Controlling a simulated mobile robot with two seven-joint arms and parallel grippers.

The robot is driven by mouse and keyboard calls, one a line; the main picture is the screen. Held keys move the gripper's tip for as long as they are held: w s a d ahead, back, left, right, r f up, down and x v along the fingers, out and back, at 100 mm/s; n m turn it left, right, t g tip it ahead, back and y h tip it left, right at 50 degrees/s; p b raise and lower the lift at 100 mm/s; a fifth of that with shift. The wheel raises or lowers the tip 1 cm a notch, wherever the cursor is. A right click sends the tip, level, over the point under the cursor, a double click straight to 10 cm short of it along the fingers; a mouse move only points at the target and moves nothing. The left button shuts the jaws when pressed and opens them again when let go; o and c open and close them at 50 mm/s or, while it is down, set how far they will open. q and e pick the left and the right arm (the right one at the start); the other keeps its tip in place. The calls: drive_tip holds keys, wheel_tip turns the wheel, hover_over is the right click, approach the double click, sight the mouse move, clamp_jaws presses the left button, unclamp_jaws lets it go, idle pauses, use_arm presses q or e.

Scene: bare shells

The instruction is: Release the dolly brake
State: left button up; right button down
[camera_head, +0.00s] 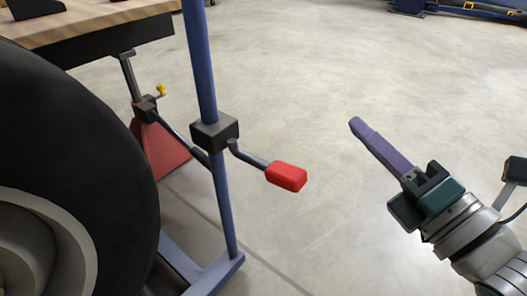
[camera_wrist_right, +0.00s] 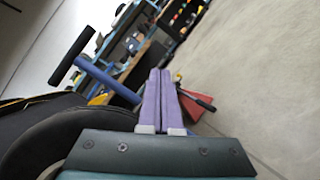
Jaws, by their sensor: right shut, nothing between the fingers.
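The dolly is a blue frame with an upright post (camera_head: 201,62) beside a large black tyre (camera_head: 95,150). A dark brake block (camera_head: 214,134) sits on the post. A short lever with a red grip (camera_head: 286,177) sticks out from it to the right, tilted slightly down. My right gripper (camera_head: 356,125) has its purple fingers shut and empty. In the head view its tips are up and to the right of the red grip, apart from it. The shut fingers also show in the right wrist view (camera_wrist_right: 160,74). My left gripper is in neither view.
A red stand (camera_head: 162,150) with a yellow knob is behind the post. A wood-topped bench (camera_head: 95,24) is at upper left. Bare concrete floor (camera_head: 300,70) lies open around my right gripper. The wrist view shows a blue bar with a black crosspiece (camera_wrist_right: 72,54).

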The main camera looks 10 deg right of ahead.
drive_tip(key=s+a+f+n+y+b, duration=0.1)
drive_tip(key=s+f+n+y+b, duration=0.1)
drive_tip(key=f+n+b, duration=0.3)
drive_tip(key=s+f+n+y+b, duration=0.3)
drive_tip(key=f+n+y+b, duration=0.2)
drive_tip(key=f+b, duration=0.3)
drive_tip(key=s+a+f+n+t+y+b, duration=0.1)
drive_tip(key=s+f+n+y+b, duration=0.1)
drive_tip(key=f+n+y+b, duration=0.2)
wheel_tip(320, 180, down, 3)
drive_tip(key=n+b, duration=0.3)
drive_tip(key=b, duration=0.1)
drive_tip(key=shift+s+a, duration=0.3)
drive_tip(key=shift+s, duration=0.1)
drive_tip(key=shift+r, duration=0.15)
drive_tip(key=s+d+r+x, duration=0.1)
drive_tip(key=r+x, duration=0.1)
drive_tip(key=x, duration=1)
drive_tip(key=shift+a+r+p, duration=0.25)
drive_tip(key=shift+r+p, duration=0.1)
drive_tip(key=shift+r, duration=0.1)
drive_tip(key=shift+w, duration=0.1)
